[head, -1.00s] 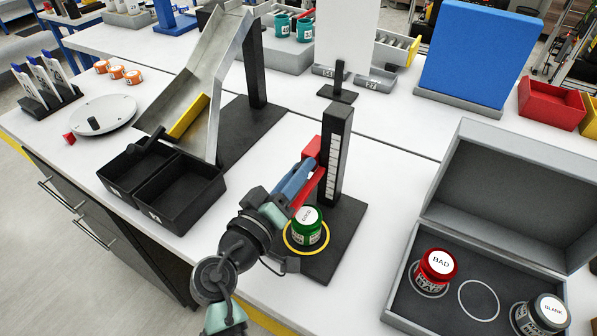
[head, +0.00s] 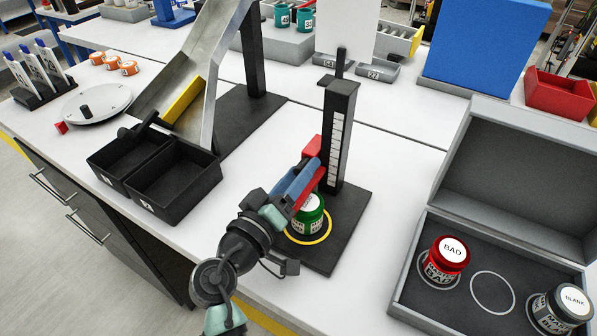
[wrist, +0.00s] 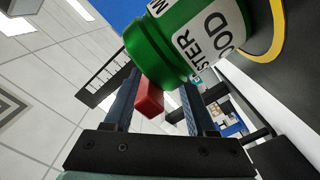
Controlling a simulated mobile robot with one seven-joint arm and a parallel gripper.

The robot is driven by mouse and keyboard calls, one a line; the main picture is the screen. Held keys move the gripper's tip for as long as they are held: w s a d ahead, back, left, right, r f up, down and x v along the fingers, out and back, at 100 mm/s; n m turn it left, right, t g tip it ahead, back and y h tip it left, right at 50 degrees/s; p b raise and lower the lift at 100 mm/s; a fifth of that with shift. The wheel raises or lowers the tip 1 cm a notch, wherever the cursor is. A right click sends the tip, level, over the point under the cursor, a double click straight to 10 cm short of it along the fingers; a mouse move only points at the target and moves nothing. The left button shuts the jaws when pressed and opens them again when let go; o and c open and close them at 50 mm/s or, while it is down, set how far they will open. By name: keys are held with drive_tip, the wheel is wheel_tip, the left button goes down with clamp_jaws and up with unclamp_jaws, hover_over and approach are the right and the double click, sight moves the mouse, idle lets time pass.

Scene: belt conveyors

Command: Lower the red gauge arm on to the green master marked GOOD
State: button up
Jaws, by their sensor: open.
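The green master (head: 308,218) stands upright inside the yellow ring on the black gauge base in the head view. It also shows, tilted by the camera, at the top of the wrist view (wrist: 172,42). The red gauge arm (head: 311,172) reaches from the scaled post (head: 338,135) over the jar's lid and partly covers it. I cannot tell whether it touches the lid. My gripper (head: 304,178) is open at the red arm. In the wrist view its two fingers stand either side of the red arm's end (wrist: 149,98), with gaps showing.
An open grey case (head: 408,290) at right holds the red BAD jar (head: 445,262) and the BLANK jar (head: 562,308) beside an empty ring. Black bins (head: 178,190) and a metal chute (head: 205,60) stand to the left. White table is clear between the gauge and the case.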

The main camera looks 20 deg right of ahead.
drive_tip(key=b+v, duration=0.1)
drive_tip(key=v, duration=1.2)
drive_tip(key=w+a+r+t+y+p, duration=0.1)
drive_tip(key=w+r+t+y+p, duration=0.15)
drive_tip(key=r, duration=0.75)
drive_tip(key=w+a+r+t+y+p, duration=0.1)
drive_tip(key=w+r+t+y+p, duration=0.15)
drive_tip(key=r, duration=0.75)
drive_tip(key=w+a+r+t+y+p, duration=0.1)
drive_tip(key=w+r+t+y+p, duration=0.15)
drive_tip(key=r, duration=0.75)
drive_tip(key=s+a+r+t+y+p, duration=0.1)
drive_tip(key=s+r+t+y, duration=0.1)
drive_tip(key=r, duration=0.6)
drive_tip(key=s+a+r+n+t+y+p, duration=0.1)
drive_tip(key=s+r+t+y, duration=0.1)
drive_tip(key=s+r+t, duration=0.2)
drive_tip(key=s+a+r+t+y+p, duration=0.1)
drive_tip(key=s+r+t+y, duration=0.1)
drive_tip(key=s+r, duration=0.4)
wheel_tip(320, 180, up, 6)
drive_tip(key=shift+s+f+t+y+p, duration=0.15)
drive_tip(key=shift+s+t+y+p, duration=0.05)
drive_tip(key=shift+t+y+p, duration=0.2)
